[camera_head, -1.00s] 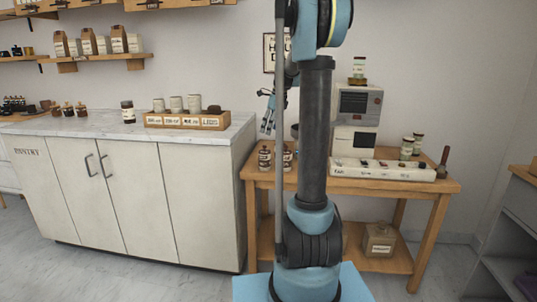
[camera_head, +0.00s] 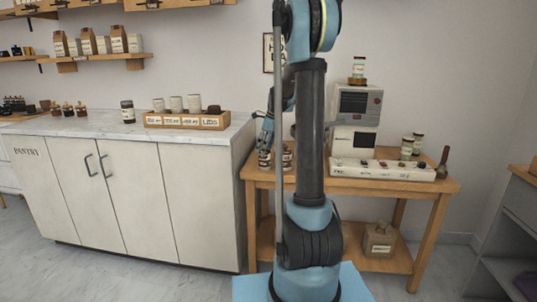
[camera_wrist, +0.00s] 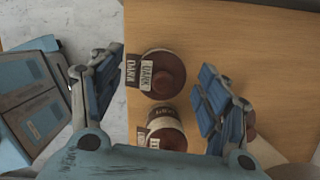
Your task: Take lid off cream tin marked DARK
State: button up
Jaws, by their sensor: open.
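In the wrist view, a tin with DARK lettering (camera_wrist: 147,77) stands on the wooden table with a brown round lid (camera_wrist: 176,68) and a knob on top. My gripper (camera_wrist: 158,70) is open above it, one finger at each side of the tin and apart from it. A second dark-lidded tin (camera_wrist: 167,123) stands just below it in that view, its label partly hidden. In the head view, my gripper (camera_head: 266,138) points down over the left of two small tins (camera_head: 264,160); the right tin (camera_head: 287,161) is partly behind my arm.
The tin stands near the table's edge in the wrist view.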

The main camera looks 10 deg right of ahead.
jog(key=c, duration=1)
